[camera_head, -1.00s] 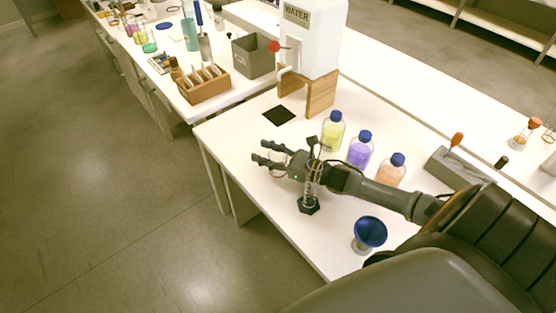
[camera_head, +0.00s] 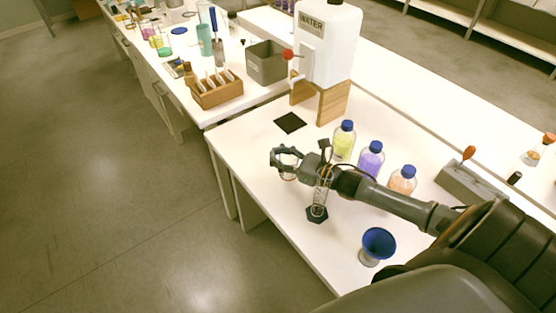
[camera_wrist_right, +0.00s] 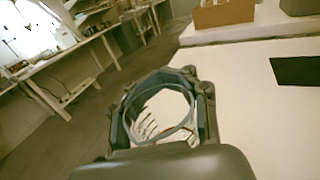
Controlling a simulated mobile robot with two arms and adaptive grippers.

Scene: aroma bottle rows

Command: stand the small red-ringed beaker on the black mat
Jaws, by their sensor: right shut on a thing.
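The small clear beaker (camera_wrist_right: 163,118) is between the fingers of my right gripper (camera_wrist_right: 164,95) in the right wrist view, with its round rim facing the camera. In the head view my right gripper (camera_head: 283,158) is shut on the beaker (camera_head: 289,174), near the left edge of the white table. The fingers hide part of it, and its red ring is hard to make out. The square black mat (camera_head: 290,122) lies flat and bare, beyond the gripper in the head view. It also shows at the right of the wrist view (camera_wrist_right: 296,70). My left gripper is not in view.
A graduated cylinder (camera_head: 318,212) with a dark base stands close by my right wrist. Yellow (camera_head: 343,143), purple (camera_head: 370,160) and orange (camera_head: 402,181) bottles stand right of the arm. A blue funnel (camera_head: 377,246) is nearer. The water dispenser's wooden stand (camera_head: 334,103) is beside the mat.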

